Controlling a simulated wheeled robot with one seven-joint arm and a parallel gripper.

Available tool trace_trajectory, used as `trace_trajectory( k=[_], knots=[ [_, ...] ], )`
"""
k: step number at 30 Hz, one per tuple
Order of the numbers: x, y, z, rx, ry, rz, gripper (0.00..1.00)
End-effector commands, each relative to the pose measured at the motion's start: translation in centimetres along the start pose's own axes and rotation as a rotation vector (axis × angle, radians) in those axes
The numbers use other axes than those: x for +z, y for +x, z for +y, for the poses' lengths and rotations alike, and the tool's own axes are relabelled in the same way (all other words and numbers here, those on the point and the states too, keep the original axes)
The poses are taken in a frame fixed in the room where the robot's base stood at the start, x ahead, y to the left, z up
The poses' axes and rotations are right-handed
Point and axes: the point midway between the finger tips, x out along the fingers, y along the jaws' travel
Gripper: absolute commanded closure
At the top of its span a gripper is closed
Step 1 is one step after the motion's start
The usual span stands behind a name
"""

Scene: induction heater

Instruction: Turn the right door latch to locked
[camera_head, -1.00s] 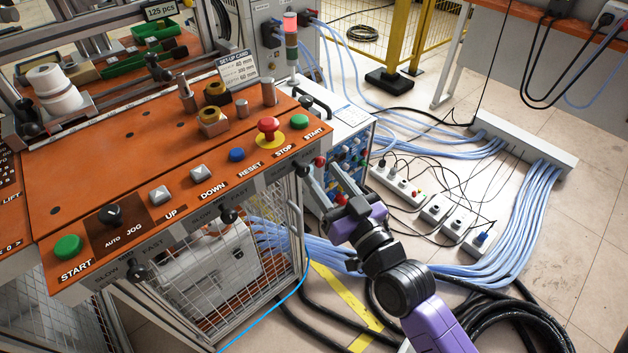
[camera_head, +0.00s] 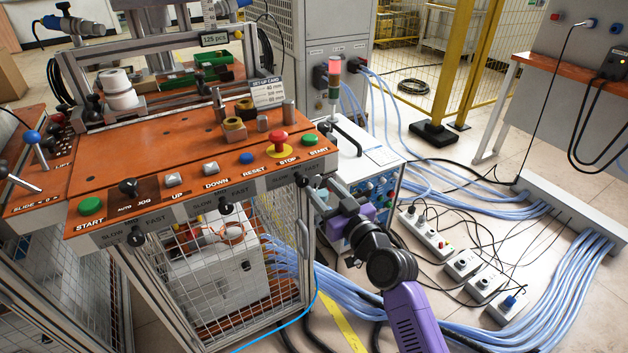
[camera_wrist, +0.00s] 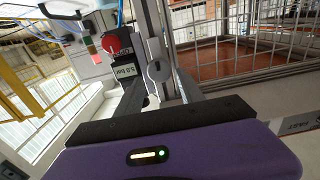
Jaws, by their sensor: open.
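The right mesh door (camera_head: 302,246) is under the orange control panel, at the machine's right front corner. In the wrist view a round grey piece (camera_wrist: 158,70) sits on an upright metal profile beside the mesh; it looks like the right door latch, but I cannot tell its setting. My gripper (camera_head: 318,192) is beside that corner in the head view, and the latch is not clear there. In the wrist view my gripper (camera_wrist: 158,92) is open, with a finger on each side of the profile and the grey piece between or just beyond the tips. I cannot tell whether they touch.
A black knob (camera_head: 302,180) under the panel edge is close to my gripper. A red-and-black part (camera_wrist: 118,43) with a pressure label is near the left finger. A white cabinet (camera_head: 372,158) stands behind my arm. Blue cables (camera_head: 400,310) and power strips (camera_head: 425,235) cover the floor.

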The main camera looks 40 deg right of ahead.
Motion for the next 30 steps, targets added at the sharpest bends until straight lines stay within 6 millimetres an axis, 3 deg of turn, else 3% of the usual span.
trace_trajectory(
  k=[3,9,21,28,30],
  knots=[
    [-0.1,2.1,0.0,0.001,-0.001,0.002,0.55],
    [-0.1,4.4,0.0,0.000,0.000,0.001,0.55],
    [0.0,5.0,0.0,0.001,0.000,0.000,0.55],
    [0.0,5.0,0.0,0.001,0.000,0.000,1.00],
    [0.0,5.0,0.0,0.001,0.000,0.000,1.00]
  ],
)
